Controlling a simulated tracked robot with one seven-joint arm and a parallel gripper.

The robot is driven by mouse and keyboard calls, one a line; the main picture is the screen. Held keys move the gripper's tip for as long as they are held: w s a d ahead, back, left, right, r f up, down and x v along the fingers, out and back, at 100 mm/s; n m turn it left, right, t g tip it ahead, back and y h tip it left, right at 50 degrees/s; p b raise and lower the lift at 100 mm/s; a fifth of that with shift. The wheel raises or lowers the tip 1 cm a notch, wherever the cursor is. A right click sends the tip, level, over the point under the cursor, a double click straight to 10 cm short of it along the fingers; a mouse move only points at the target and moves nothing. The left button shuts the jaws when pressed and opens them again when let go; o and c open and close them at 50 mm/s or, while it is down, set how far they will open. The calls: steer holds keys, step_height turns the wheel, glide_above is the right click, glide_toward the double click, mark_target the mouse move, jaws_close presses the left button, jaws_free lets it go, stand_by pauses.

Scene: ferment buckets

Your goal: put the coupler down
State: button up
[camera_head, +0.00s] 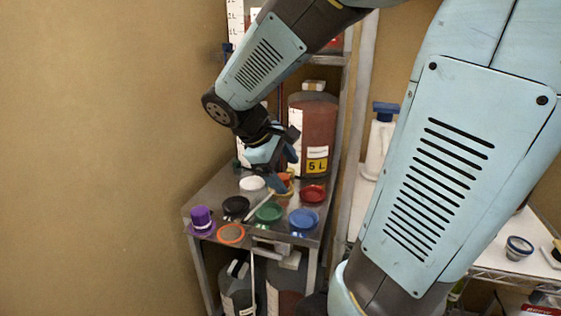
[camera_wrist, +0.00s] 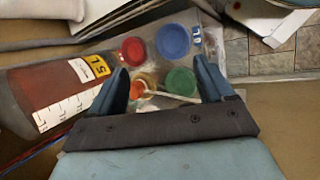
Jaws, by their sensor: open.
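A small orange and yellow piece (camera_head: 281,198), which I take to be the coupler, is on the steel cart top, partly hidden by my gripper (camera_head: 287,170). In the wrist view the orange piece (camera_wrist: 137,90) shows between the fingers, nearer the left one, with a pale stick (camera_wrist: 172,97) beside it. My gripper (camera_wrist: 160,75) is open, its two blue fingers apart and pointing down at the cart. Neither finger clearly touches the piece. I cannot tell the exact height of the fingertips above the cart.
On the cart top (camera_head: 208,188) lie red (camera_head: 313,193), blue (camera_head: 303,218), green (camera_head: 269,212), black (camera_head: 235,207) and white (camera_head: 252,183) lids, an orange ring (camera_head: 231,233) and a purple cap (camera_head: 202,218). A red-brown 5 L bucket (camera_head: 313,120) stands behind. A wall is at left.

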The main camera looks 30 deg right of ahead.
steer(key=s+a+r+m+t+y, duration=0.4)
steer(key=s+r+m+t+y, duration=0.1)
steer(key=s+r+m+y, duration=0.1)
steer(key=shift+s+a+r+m+t, duration=0.3)
steer(key=shift+s+a+m, duration=0.1)
steer(key=shift+s+m, duration=0.3)
